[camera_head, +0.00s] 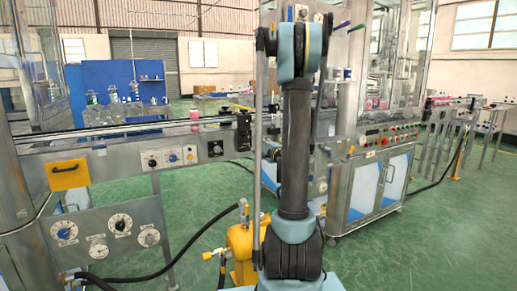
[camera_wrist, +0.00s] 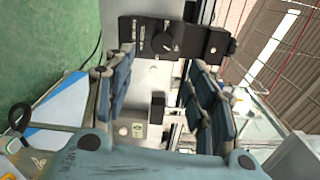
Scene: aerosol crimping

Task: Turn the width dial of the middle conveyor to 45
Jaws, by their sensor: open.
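In the wrist view, a black block with a round black dial (camera_wrist: 165,43) lies beyond my fingertips. The dial has a pale pointer mark, but its setting is too small to read. My gripper (camera_wrist: 163,65) is open and empty, with one finger on each side of the view and the dial between and past their tips. It does not visibly touch the dial. In the head view, a conveyor (camera_head: 120,140) runs along the left, with a small black unit (camera_head: 243,130) at its right end. My arm hides part of the middle, and I cannot make out my gripper there.
A panel with knobs (camera_head: 168,157) hangs under the conveyor, and several gauges (camera_head: 122,223) sit at the lower left. A yellow tank (camera_head: 243,245) stands beside my arm. A cabinet machine (camera_head: 380,180) is at the right. The green floor (camera_head: 400,250) is open at the lower right.

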